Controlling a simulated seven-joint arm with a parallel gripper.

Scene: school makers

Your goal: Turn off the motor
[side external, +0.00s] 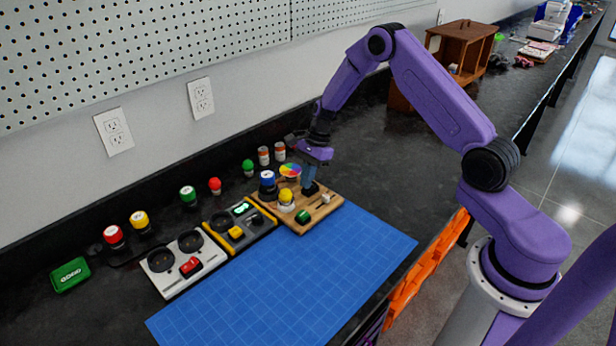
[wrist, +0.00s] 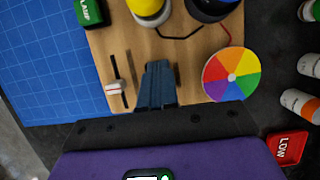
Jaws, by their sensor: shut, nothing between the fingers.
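A wooden board (side external: 325,208) sits on the bench behind the blue mat. It carries a multicoloured disc (side external: 290,170), perhaps the motor's wheel, also in the wrist view (wrist: 231,75). A slider with a white and red knob (wrist: 118,87) sits in a dark slot on the board; it also shows in the side view (side external: 326,198). The knob is past the middle of the slot, towards my wrist. My gripper (side external: 309,189) is shut and empty, pointing down over the board. In the wrist view its fingers (wrist: 158,82) lie between slider and disc, beside both.
The board also holds a green LAMP block (wrist: 88,12), a yellow dome (wrist: 150,9) and a blue-topped part (wrist: 212,9). A red LOW block (wrist: 288,148) and small cans (wrist: 299,103) stand off the board. The blue mat (side external: 290,285) is clear.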

